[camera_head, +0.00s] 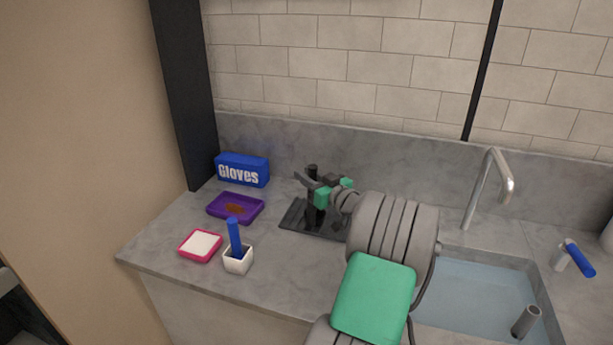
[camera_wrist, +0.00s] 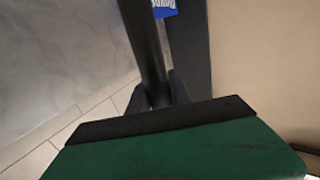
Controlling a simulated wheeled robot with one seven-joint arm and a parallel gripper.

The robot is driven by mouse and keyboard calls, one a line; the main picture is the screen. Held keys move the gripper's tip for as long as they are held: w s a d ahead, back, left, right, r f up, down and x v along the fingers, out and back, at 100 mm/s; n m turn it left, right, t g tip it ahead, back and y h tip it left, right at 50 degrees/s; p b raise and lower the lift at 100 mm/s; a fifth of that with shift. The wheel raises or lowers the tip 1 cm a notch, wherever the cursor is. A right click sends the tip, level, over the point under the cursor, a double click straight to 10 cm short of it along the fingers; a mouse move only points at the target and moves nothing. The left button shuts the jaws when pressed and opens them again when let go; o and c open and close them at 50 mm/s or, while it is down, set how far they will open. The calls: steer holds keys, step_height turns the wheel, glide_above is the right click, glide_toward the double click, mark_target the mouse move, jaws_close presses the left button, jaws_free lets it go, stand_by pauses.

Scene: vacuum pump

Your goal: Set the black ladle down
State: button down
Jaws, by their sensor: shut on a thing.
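The black ladle (camera_wrist: 147,50) shows in the wrist view as a dark rod running up from between my gripper's fingers (camera_wrist: 158,98), which are shut on it. In the head view my gripper (camera_head: 306,182), dark with green parts, is over the back of the counter, above a flat black tray (camera_head: 297,216). A dark upright piece of the ladle (camera_head: 314,215) shows below the gripper, over the tray. I cannot tell whether its lower end touches the tray. My gripper and arm hide part of the ladle and the tray's right side.
A blue gloves box (camera_head: 242,170), a purple tray with a brown stain (camera_head: 222,207), a pink-rimmed white dish (camera_head: 201,245) and a white cup (camera_head: 238,262) holding a blue-handled tool (camera_head: 234,235) stand left. A water-filled sink (camera_head: 480,290) and faucet (camera_head: 489,185) are right. The counter's front is clear.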

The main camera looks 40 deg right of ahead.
steer(key=shift+f, duration=0.2)
steer(key=c, duration=1.2)
jaws_free()
steer(key=shift+o, duration=0.2)
steer(key=shift+r, duration=0.2)
steer(key=s+a+b, duration=0.1)
steer(key=s, duration=1.1)
steer(key=shift+a+b, duration=0.15)
steer(key=shift+b, duration=0.2)
